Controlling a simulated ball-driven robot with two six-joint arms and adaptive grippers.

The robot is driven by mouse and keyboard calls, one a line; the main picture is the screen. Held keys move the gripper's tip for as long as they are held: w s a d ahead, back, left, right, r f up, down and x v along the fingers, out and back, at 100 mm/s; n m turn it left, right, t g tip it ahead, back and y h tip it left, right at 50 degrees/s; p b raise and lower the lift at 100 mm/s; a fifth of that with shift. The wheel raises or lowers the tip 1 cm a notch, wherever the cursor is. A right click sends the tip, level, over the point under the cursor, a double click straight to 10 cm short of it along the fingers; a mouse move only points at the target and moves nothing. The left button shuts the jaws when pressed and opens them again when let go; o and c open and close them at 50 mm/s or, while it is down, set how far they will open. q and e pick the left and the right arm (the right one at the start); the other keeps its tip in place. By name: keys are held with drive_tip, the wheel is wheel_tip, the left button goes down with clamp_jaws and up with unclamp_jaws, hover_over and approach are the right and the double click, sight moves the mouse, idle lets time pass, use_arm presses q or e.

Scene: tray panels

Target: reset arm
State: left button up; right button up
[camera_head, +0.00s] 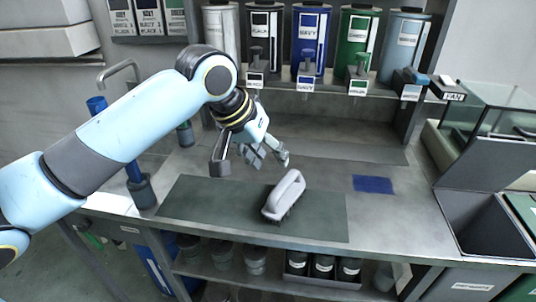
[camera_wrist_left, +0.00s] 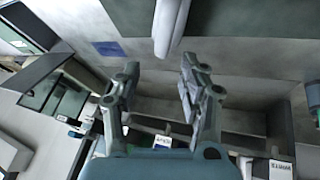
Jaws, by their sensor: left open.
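My left arm comes in from the left in the head view. Its gripper (camera_head: 250,156) is open and empty above the back part of the counter. A pale grey brush with a handle (camera_head: 286,194) stands on the dark green mat (camera_head: 200,202), to the right of and below the gripper, apart from it. In the left wrist view the two fingers of the left gripper (camera_wrist_left: 156,85) are spread with nothing between them. The pale handle (camera_wrist_left: 168,25) shows beyond them at the top. My right gripper is in neither view.
A blue cloth (camera_head: 373,184) lies flat right of the mat. Several tall dispensers, such as the blue one (camera_head: 310,40), line the back shelf. A sink (camera_head: 485,225) is at the right. A blue bottle-like item (camera_head: 140,190) stands at the counter's left.

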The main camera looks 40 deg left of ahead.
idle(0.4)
use_arm(q)
drive_tip(key=s+d+f+m+g+y, duration=0.1)
drive_tip(key=s+d+m, duration=0.1)
drive_tip(key=s, duration=0.8)
drive_tip(key=s+d+f+m+g+y, duration=0.1)
drive_tip(key=s+d+f+m, duration=0.1)
drive_tip(key=s, duration=0.8)
wheel_tip(320, 180, down, 36)
drive_tip(key=s+a+g+b, duration=0.1)
drive_tip(key=s+a+b, duration=0.15)
drive_tip(key=b, duration=0.65)
drive_tip(key=s+f+g+b, duration=0.1)
drive_tip(key=s+f+b, duration=0.4)
drive_tip(key=s+f, duration=1.3)
wheel_tip(320, 180, down, 2)
drive_tip(key=shift+a+f+g, duration=0.15)
drive_tip(key=shift+a+g, duration=0.15)
drive_tip(key=shift+b, duration=0.3)
